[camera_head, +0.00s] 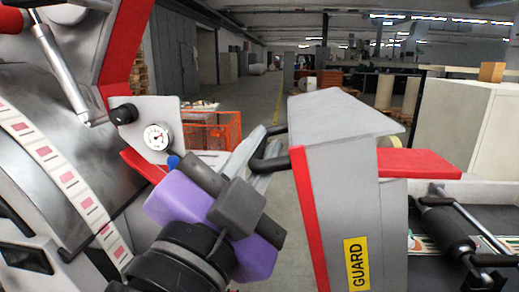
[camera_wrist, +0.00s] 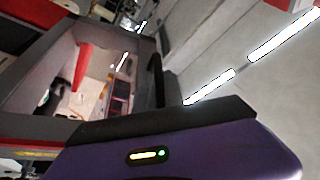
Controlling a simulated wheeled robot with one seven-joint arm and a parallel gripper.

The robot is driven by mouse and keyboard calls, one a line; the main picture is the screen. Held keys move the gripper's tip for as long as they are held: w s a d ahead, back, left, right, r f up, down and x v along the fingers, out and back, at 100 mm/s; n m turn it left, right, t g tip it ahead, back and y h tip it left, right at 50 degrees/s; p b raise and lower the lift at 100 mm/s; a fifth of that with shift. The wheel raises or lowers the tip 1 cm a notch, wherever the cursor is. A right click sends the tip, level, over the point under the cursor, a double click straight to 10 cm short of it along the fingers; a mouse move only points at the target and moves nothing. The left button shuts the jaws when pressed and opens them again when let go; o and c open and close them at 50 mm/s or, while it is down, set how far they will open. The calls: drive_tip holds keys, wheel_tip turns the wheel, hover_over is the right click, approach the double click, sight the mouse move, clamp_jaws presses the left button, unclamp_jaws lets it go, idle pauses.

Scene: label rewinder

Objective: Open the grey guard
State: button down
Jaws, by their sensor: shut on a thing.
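The grey guard (camera_head: 345,190) stands right of centre in the head view, with a red stripe along its left edge and a yellow GUARD label (camera_head: 357,264). Its black bar handle (camera_head: 272,150) sticks out to the left near the top. My gripper (camera_head: 262,157), with a purple body, reaches up from below, its light grey fingers shut on the handle. The black handle (camera_wrist: 157,80) also shows in the wrist view, beyond my purple gripper body. The fingertips are partly hidden, and I cannot tell how far the guard has swung.
At left stands a grey machine part with a label web (camera_head: 70,180) and a pressure gauge (camera_head: 157,137). A black roller (camera_head: 445,235) lies right of the guard. An orange crate (camera_head: 212,130) stands behind. Open floor (camera_head: 255,105) runs back between them.

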sight(322, 120)
drive_tip(key=shift+d, duration=0.1)
idle(0.4)
drive_tip(key=d+r+m+b, duration=0.1)
drive_tip(key=d, duration=0.1)
drive_tip(key=d+r+m+g+b, duration=0.1)
drive_tip(key=d+r+m, duration=0.1)
drive_tip(key=d+r+m+h+b, duration=0.1)
drive_tip(key=d+r, duration=0.1)
drive_tip(key=shift+s+d+m+g+b, duration=0.1)
drive_tip(key=shift+d+m+g+b, duration=0.2)
drive_tip(key=shift+m+g, duration=0.1)
drive_tip(key=c, duration=1.5)
unclamp_jaws()
drive_tip(key=shift+o, duration=0.2)
